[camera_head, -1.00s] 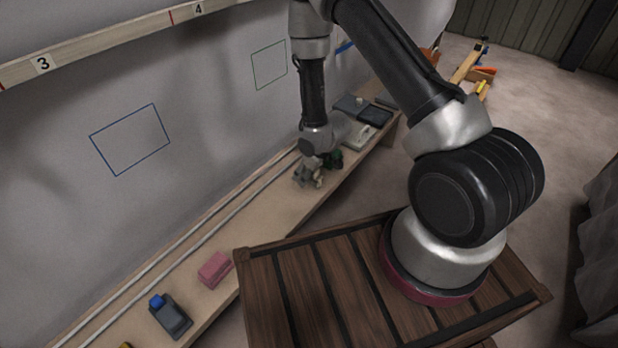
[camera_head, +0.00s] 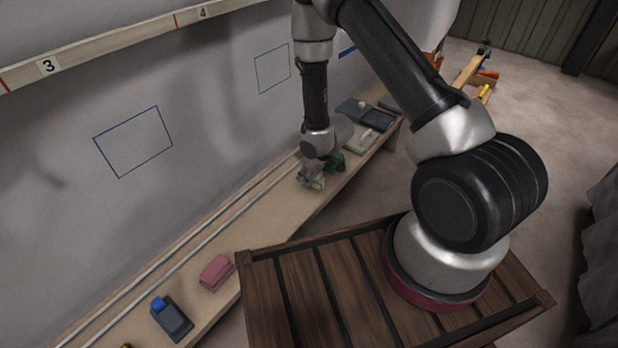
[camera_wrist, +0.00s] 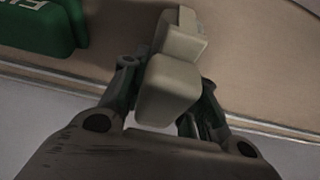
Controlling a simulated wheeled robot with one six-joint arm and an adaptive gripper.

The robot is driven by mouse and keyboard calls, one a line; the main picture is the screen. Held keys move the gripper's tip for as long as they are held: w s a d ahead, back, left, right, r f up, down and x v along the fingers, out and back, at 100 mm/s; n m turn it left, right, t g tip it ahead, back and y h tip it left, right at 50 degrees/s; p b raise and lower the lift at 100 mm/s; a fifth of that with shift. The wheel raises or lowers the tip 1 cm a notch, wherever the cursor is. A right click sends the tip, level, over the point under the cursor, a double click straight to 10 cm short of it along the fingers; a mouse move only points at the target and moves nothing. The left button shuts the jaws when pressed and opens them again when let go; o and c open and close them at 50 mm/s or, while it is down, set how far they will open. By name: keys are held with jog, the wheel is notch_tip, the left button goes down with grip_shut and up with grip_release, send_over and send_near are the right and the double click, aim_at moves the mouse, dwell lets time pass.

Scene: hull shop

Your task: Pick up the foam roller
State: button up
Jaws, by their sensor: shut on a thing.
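My gripper (camera_wrist: 166,78) is shut on a pale beige piece (camera_wrist: 168,92), with one finger on each side of it. The piece has a blocky body with rounded edges and a narrower part reaching away from the wrist. I take it as the foam roller, though a roller shape is not clear. In the head view my gripper (camera_head: 312,182) is low over the long bench, and the held piece is hard to make out there. I cannot tell whether it touches the bench.
A green object (camera_wrist: 40,25) stands close left of my gripper in the wrist view. The bench (camera_head: 240,228) runs along the wall. It carries a pink block (camera_head: 216,272), a dark tool with a blue top (camera_head: 172,317) and dark trays (camera_head: 366,113). A slatted crate (camera_head: 300,300) is nearer.

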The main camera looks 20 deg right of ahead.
notch_tip(320, 180, up, 17)
jog(key=shift+r, duration=0.15)
jog(key=o, duration=0.4)
jog(key=shift+c, duration=1.2)
